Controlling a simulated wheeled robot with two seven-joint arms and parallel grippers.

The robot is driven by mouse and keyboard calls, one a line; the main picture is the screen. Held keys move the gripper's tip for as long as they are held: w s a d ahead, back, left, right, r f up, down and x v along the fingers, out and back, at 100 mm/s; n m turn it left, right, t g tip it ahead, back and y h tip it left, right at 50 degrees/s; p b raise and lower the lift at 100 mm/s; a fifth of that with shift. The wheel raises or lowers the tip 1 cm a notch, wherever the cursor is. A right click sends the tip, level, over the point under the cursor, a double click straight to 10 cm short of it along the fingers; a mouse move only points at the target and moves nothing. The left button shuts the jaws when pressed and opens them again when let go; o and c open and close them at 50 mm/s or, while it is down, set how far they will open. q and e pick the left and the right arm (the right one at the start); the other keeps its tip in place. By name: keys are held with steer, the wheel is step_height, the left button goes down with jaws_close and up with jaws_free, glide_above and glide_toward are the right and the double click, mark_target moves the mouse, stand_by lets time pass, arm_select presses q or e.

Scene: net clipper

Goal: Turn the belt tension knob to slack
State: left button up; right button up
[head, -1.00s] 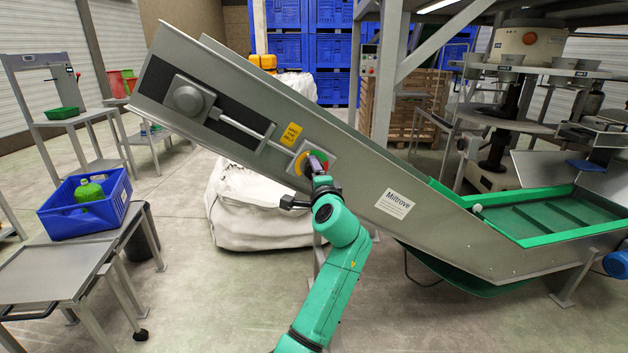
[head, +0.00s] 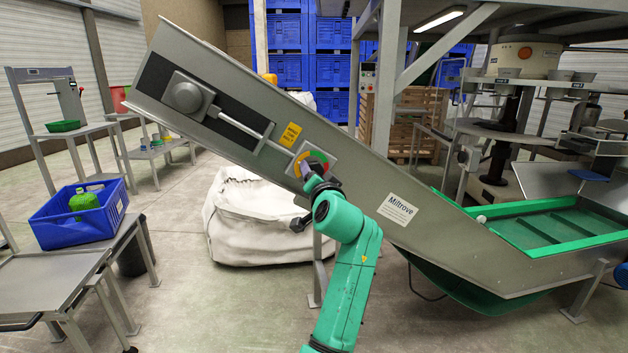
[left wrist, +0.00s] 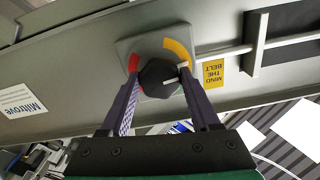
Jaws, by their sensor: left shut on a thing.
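The belt tension knob (left wrist: 158,77) is a black, faceted knob with a pale pointer mark at its right side. It sits on a grey plate (left wrist: 128,48) with red at the left, yellow at the upper right and green partly hidden below. In the wrist view the mark points right, near the lower end of the yellow arc. My left gripper (left wrist: 160,84) is shut on the knob, with a dark finger on each side. In the head view the left gripper (head: 308,174) hides most of the knob; the dial plate (head: 332,152) shows around it. My right gripper is not in view.
The sloping grey conveyor (head: 366,172) carries the dial, a yellow warning label (head: 290,134) and a sliding rod (head: 240,130). A white sack (head: 250,215) stands behind my arm.

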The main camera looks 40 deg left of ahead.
arm_select(q)
steer(key=shift+f+n, duration=0.1)
steer(key=shift+n, duration=0.2)
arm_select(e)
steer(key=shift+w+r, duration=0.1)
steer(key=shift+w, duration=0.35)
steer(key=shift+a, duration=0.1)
arm_select(q)
steer(key=o, duration=1.4)
steer(key=shift+c, duration=0.2)
